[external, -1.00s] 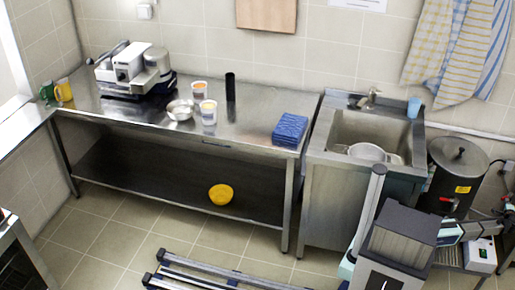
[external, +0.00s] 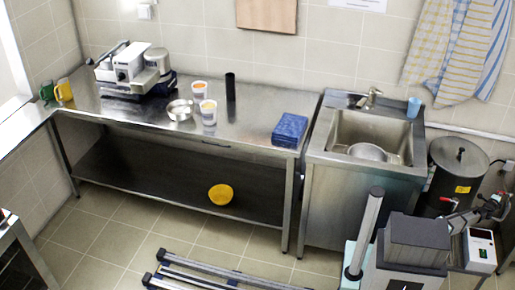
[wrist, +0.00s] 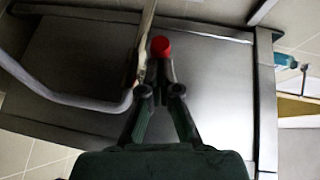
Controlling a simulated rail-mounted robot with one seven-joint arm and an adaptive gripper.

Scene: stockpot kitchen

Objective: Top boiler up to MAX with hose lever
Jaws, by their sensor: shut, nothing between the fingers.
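The boiler (external: 457,165) is a dark cylinder with a lid, a yellow label and a red-handled tap. It stands right of the sink. My gripper (external: 496,205) is near the right edge of the external view, to the right of the boiler. In the wrist view my gripper (wrist: 159,92) has its fingertips together and nothing between them. A red knob (wrist: 160,46) shows just beyond the fingertips; I cannot tell whether they touch it. A bent grey tube (wrist: 70,98) runs beside it over a metal surface. The boiler's water level and MAX mark cannot be seen.
A white box with a display (external: 481,250) stands below my gripper. The sink (external: 345,128) holds a metal pot (external: 367,152). A floor rail (external: 215,272) lies in front.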

